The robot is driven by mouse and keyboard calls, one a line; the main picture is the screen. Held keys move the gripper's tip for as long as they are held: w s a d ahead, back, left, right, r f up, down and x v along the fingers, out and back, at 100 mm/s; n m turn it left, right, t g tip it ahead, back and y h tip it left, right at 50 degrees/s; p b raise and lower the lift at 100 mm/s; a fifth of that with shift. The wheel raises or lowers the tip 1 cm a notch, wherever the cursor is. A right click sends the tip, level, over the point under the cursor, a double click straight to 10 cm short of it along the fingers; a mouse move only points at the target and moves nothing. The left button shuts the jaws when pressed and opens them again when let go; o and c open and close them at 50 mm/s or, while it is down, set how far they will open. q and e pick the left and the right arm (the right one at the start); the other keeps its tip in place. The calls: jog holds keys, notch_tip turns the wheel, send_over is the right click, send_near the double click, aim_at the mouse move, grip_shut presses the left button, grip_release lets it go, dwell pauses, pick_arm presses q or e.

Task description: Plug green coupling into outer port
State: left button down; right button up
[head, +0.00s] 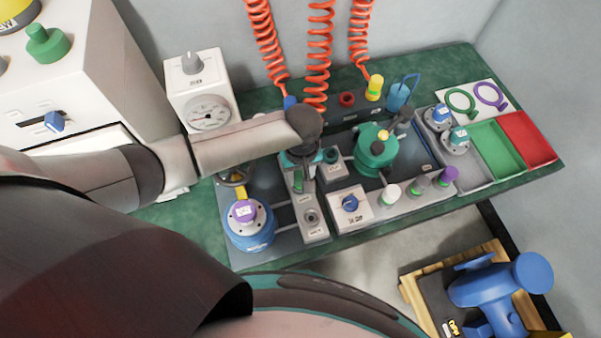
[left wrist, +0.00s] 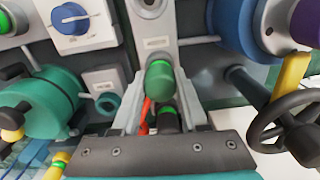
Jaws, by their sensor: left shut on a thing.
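The green coupling (left wrist: 160,80) shows between the fingers of my left gripper (left wrist: 160,100) in the left wrist view, and my gripper is shut on it. In the head view my left gripper (head: 300,168) is over the far part of a grey port block, with a bit of the green coupling (head: 298,182) visible below it. The block's labels are too small to read. I cannot tell whether the coupling touches the block. My right gripper is not in view.
A blue vessel with a purple cap (head: 249,225) stands left of the block. A switch box with a blue knob (head: 349,205) and a green vessel (head: 376,152) stand to its right. Red coiled hoses (head: 318,50) hang behind. A gauge box (head: 205,100) stands at the back left.

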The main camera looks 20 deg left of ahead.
pick_arm(q)
jog(key=shift+f, duration=0.1)
jog(key=shift+c, duration=1.8)
grip_release()
notch_tip(320, 180, up, 15)
jog(key=p, duration=0.6)
jog(key=shift+d, duration=0.1)
